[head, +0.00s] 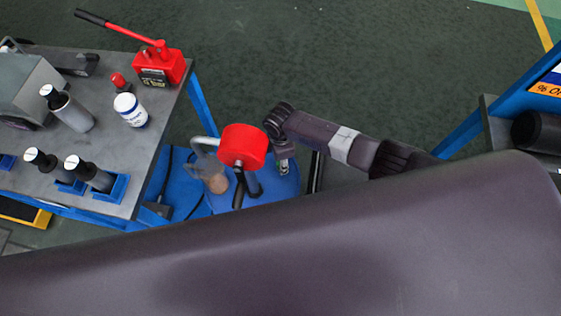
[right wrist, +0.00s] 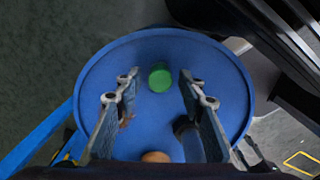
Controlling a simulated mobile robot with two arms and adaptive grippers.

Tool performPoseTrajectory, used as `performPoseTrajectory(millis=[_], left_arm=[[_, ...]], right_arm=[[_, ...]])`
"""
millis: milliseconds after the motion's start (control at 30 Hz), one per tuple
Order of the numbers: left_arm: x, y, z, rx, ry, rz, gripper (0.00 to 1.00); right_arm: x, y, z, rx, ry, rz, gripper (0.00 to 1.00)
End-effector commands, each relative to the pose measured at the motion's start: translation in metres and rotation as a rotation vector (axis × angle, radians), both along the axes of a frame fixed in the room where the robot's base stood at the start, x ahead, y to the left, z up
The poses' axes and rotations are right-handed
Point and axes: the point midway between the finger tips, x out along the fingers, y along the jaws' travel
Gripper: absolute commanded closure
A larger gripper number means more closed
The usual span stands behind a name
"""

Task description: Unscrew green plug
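The green plug (right wrist: 159,78) is a round green cap on the top of a blue drum (right wrist: 90,85), seen in the right wrist view. My right gripper (right wrist: 159,98) is open, its two fingers apart to the left and right of the plug's line. The plug shows between the fingertips, with a gap on both sides; how far below the tips it lies is hard to tell. In the head view the right gripper (head: 284,167) is over the blue drum (head: 285,187), and the plug cannot be made out. My left gripper is not in view.
A brownish round thing (right wrist: 155,156) shows low between the fingers. The workbench (head: 100,150) at left holds bottles and a red jack (head: 160,66). Floor beyond is clear.

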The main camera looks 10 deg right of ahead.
Motion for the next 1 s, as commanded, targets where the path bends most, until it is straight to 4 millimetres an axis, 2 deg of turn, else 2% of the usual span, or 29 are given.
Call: performPoseTrajectory(millis=[100, 267, 500, 767, 1000], left_arm=[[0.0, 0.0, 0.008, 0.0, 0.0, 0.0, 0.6], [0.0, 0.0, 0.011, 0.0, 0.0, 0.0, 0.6], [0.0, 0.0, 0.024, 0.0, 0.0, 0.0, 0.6], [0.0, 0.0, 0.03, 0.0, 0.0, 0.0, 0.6], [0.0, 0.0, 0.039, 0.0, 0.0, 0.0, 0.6]], right_arm=[[-0.001, 0.001, 0.002, 0.001, 0.001, -0.123, 0.63], [0.0, 0.001, 0.001, 0.001, 0.001, -0.208, 0.63], [-0.001, 0.001, 0.002, 0.001, 0.003, -0.52, 0.63], [0.0, 0.001, 0.002, -0.001, 0.002, -0.696, 0.63], [0.0, 0.001, 0.001, 0.0, 0.003, -1.006, 0.63]])
